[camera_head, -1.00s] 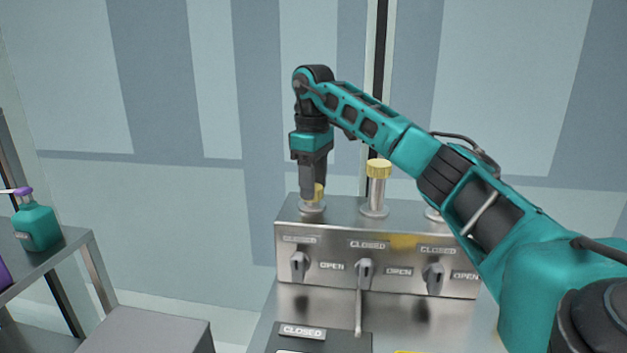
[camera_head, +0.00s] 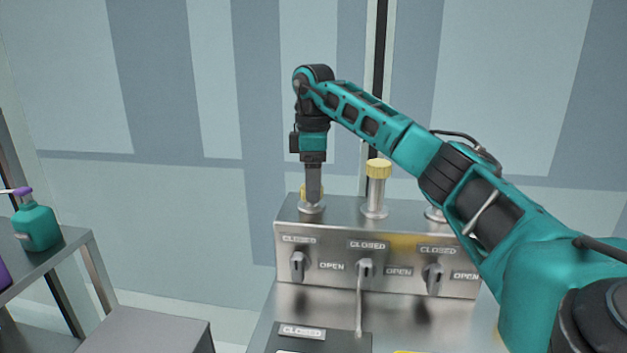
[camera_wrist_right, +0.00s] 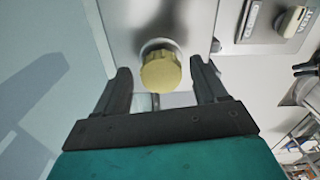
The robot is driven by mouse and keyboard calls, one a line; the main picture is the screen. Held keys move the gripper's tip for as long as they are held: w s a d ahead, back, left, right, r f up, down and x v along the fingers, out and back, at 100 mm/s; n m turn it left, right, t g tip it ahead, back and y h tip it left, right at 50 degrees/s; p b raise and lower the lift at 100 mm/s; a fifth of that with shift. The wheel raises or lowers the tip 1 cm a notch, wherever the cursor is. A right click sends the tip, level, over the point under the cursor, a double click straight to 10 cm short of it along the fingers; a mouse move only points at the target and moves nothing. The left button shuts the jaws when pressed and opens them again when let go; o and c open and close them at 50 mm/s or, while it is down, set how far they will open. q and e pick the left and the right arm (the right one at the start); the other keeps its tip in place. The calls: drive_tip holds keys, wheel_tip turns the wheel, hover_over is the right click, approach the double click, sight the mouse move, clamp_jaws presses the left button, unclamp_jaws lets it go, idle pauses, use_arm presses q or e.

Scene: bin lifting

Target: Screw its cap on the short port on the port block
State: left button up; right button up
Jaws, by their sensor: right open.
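The steel port block (camera_head: 345,280) stands in the middle of the head view. Its short port (camera_head: 311,208) is the leftmost one on top. A yellow ribbed cap (camera_wrist_right: 161,71) sits at that port, and a sliver of it shows in the head view beside my finger. My right gripper (camera_head: 313,195) points straight down over it. In the right wrist view the cap lies between the two open fingers, with a gap on both sides. Whether the cap is seated on the thread is hidden. My left gripper is not in view.
A taller port with a yellow cap (camera_head: 378,169) stands just right of my gripper. A third port (camera_head: 434,213) is partly behind my arm. Several valve handles on the front read CLOSED. A teal bottle (camera_head: 37,226) stands on a side table at left.

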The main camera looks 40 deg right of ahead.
drive_tip(key=n, duration=0.8)
drive_tip(key=shift+c, duration=0.4)
drive_tip(key=c, duration=0.8)
drive_tip(key=shift+f+m, duration=0.1)
drive_tip(key=shift+m, duration=0.2)
drive_tip(key=o, duration=0.9)
